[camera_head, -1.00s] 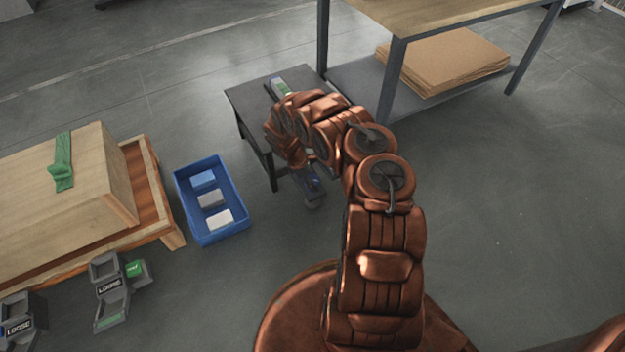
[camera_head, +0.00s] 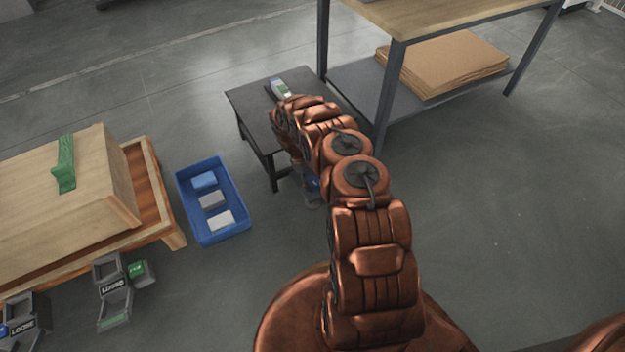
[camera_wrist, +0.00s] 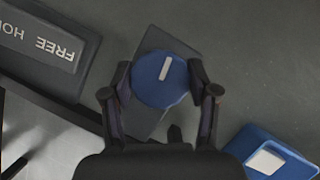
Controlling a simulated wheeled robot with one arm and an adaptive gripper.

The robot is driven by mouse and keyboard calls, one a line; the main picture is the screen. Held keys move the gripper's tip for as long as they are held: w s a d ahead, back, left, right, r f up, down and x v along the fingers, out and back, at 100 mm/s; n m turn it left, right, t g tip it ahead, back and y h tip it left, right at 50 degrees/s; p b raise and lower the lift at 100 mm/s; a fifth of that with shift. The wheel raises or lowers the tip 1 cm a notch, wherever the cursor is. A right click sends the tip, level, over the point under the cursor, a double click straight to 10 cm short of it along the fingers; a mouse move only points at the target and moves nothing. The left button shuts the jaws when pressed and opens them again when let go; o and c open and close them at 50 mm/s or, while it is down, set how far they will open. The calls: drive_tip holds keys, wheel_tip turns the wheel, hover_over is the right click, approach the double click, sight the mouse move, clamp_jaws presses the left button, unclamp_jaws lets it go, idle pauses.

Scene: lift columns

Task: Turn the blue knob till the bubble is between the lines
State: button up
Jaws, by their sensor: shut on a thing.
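The blue knob (camera_wrist: 160,80) shows in the wrist view as a round disc with a white mark, above a dark grey plate. My gripper (camera_wrist: 159,77) has one black finger on each side of the knob and is shut on it. In the head view my gripper is mostly hidden behind my copper arm; a small bluish part shows below it beside the small dark table (camera_head: 247,101). A small pale device with a green patch (camera_head: 281,88) lies on that table. It is too small to make out a bubble or lines.
A dark plate marked "FREE" (camera_wrist: 40,42) lies left of the knob. A blue tray (camera_head: 240,222) with several blocks stands on the floor at left. A wooden crate (camera_head: 70,205) and a workbench (camera_head: 400,22) flank the area. Floor at right is clear.

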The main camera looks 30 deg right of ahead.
sight(312, 181)
drive_tip(key=shift+m+y+p, duration=0.3)
drive_tip(key=shift+m+y, duration=0.2)
drive_tip(key=shift+m, duration=0.9)
drive_tip(key=shift+g, duration=0.3)
drive_tip(key=o, duration=1.1)
drive_tip(key=shift+o, duration=0.2)
drive_tip(key=shift+r, duration=5.05)
